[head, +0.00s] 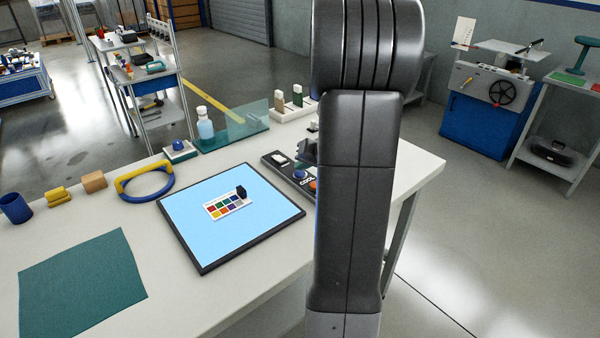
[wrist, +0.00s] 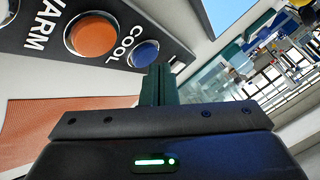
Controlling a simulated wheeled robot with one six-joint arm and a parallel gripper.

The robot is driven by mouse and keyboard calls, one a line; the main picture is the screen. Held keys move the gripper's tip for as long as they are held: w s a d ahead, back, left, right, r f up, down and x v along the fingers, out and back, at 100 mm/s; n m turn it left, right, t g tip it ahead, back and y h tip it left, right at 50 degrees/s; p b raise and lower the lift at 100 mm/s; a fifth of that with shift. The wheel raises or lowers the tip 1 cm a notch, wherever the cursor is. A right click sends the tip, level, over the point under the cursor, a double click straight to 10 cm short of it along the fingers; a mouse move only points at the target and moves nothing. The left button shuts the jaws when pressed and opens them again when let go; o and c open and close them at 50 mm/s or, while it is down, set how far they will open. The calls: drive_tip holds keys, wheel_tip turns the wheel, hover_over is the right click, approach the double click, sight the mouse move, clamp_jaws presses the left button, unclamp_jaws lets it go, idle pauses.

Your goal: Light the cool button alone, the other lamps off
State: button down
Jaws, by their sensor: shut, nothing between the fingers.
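In the wrist view a dark control panel (wrist: 190,57) carries an orange round button (wrist: 92,35) and a blue round button (wrist: 143,54), both with pale rims. The word COOL stands between them, and WARM is at the orange button's other side. The orange button looks bright and the blue one dull, but I cannot tell for sure which is lit. My gripper (wrist: 158,72) is shut and empty, its dark tips close to the blue button; contact is unclear. In the head view the panel (head: 268,157) also shows the blue button (head: 300,174) and orange button (head: 313,185), partly behind my arm.
A black-framed light-blue board (head: 180,215) with a colour chart (head: 228,204) lies left of the panel on the white table (head: 250,285). A clear bottle (head: 205,125), a teal screen (head: 240,125) and a sample rack (head: 290,113) stand behind. A green mat (head: 80,285) lies front left.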

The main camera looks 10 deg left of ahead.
sight(303, 175)
drive_tip(key=shift+r+p, duration=1.8)
drive_tip(key=shift+r, duration=1.2)
idle(0.5)
